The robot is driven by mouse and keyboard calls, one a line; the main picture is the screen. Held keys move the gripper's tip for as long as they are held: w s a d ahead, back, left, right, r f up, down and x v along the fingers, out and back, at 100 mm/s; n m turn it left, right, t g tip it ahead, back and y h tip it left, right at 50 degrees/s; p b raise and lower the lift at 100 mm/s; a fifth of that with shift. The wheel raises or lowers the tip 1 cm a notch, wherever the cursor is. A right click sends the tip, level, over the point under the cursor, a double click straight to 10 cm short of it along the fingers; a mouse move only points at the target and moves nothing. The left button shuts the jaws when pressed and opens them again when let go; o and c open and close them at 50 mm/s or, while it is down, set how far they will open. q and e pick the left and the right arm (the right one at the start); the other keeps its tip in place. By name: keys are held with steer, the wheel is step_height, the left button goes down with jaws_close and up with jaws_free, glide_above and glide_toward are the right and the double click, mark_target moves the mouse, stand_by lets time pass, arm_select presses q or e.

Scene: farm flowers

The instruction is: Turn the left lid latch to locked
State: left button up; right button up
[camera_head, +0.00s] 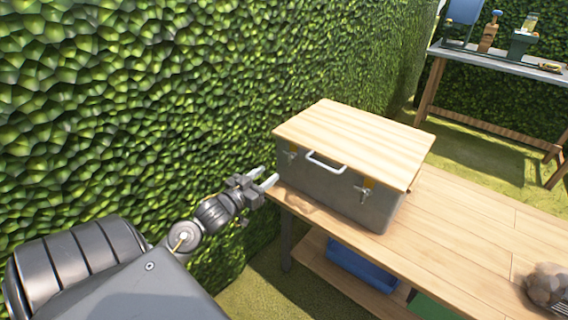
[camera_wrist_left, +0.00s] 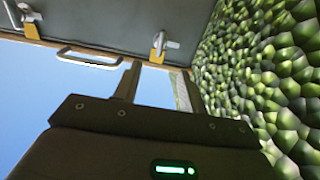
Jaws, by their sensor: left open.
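A grey metal box (camera_head: 328,185) with a light wooden lid (camera_head: 355,138) stands on a wooden table. The left lid latch (camera_head: 290,155) is a small metal piece on the box's front, near its left end. In the left wrist view, which looks upside down, that latch (camera_wrist_left: 164,43) sits on a yellow plate, its knob pointing right. The right latch (camera_head: 363,191) is farther along the same front. My left gripper (camera_head: 266,178) is open and empty, in front of the box's left end, apart from the left latch. My right gripper is not in view.
A white handle (camera_head: 325,163) sticks out between the latches. The hedge (camera_head: 150,100) rises close behind and left of the box. The table top (camera_head: 470,220) is mostly clear to the right, with a brownish object (camera_head: 548,284) at its edge. A blue bin (camera_head: 360,266) sits below.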

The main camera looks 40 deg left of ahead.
mark_target(288, 159)
arm_select(q)
steer(key=w, duration=0.9)
steer(key=shift+w+a, duration=0.1)
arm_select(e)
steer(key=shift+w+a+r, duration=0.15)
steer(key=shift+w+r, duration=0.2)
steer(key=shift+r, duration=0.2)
arm_select(q)
jaws_close()
